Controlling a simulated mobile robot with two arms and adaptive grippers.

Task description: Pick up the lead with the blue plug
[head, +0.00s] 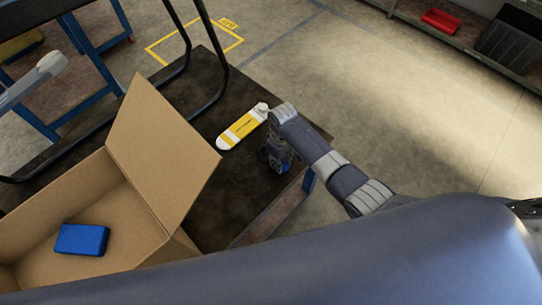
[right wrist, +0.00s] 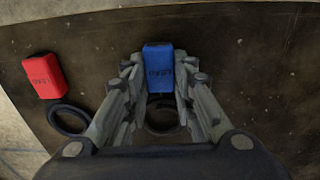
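The lead with the blue plug (right wrist: 158,68) lies on the dark tabletop in the right wrist view, with its black cable loop (right wrist: 162,115) partly hidden below my gripper. My right gripper (right wrist: 159,75) has its fingers on both sides of the blue plug, close to it. They look open, with narrow gaps. In the head view the right gripper (head: 277,160) is low at the table's right edge, mostly hidden by my arm, and a bit of blue shows there. A lead with a red plug (right wrist: 43,76) lies to the left in the right wrist view. My left gripper is not in view.
A white and yellow object (head: 241,129) lies on the table beside my right arm. An open cardboard box (head: 160,150) holding a blue block (head: 82,239) stands at the left.

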